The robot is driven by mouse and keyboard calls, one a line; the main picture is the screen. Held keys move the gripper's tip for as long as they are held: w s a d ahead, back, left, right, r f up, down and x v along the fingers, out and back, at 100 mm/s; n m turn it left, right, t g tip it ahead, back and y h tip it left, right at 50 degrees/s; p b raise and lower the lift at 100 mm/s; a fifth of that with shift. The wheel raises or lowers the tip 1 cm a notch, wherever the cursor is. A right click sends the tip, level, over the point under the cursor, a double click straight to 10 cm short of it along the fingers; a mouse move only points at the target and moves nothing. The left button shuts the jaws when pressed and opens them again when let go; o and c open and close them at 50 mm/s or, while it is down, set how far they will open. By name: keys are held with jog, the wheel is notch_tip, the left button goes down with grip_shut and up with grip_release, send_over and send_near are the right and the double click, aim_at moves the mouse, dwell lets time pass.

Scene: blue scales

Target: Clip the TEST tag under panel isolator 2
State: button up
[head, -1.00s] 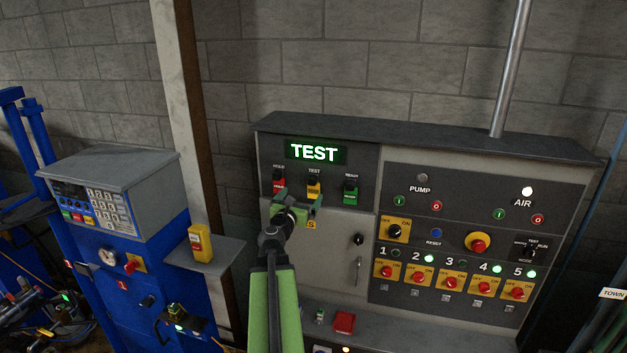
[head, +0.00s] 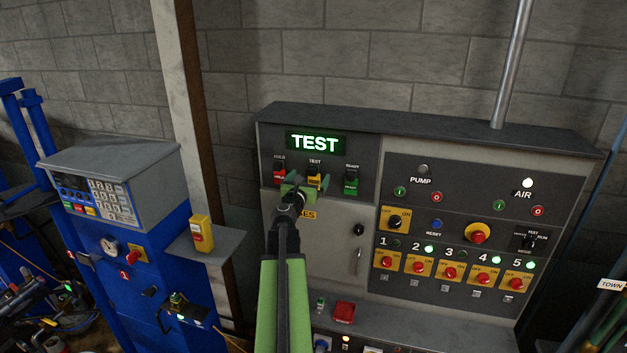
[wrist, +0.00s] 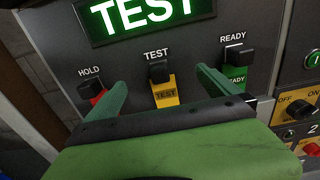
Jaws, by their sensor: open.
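The yellow TEST tag (head: 314,183) hangs from a black clip in the middle of a row of three, under the lit TEST display. In the wrist view the tag (wrist: 166,92) shows between the two green fingers. My gripper (head: 300,187) is open in front of the tag, with one finger on each side and a gap between finger and tag. It also shows in the wrist view (wrist: 163,90). Panel isolator 2 (head: 418,268) is a red knob on a yellow plate at the lower right, with a lit green lamp above it. A small grey clip (head: 412,292) is below it.
The red HOLD tag (head: 279,175) and green READY tag (head: 351,187) hang either side of the TEST tag. The isolators stand in a close row; isolator 1 (head: 387,262) is left of 2. A ledge with a red block (head: 344,312) runs below.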

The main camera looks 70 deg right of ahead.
aim_at(312, 173)
jog(key=d, duration=0.3)
jog(key=shift+w+d, duration=0.1)
jog(key=shift+d, duration=0.15)
jog(key=shift+c, duration=0.4)
dwell(0.4)
grip_shut()
dwell(0.5)
jog(key=shift+a, duration=0.15)
dwell(0.7)
jog(key=shift+s+a, duration=0.2)
jog(key=shift+a, duration=2.75)
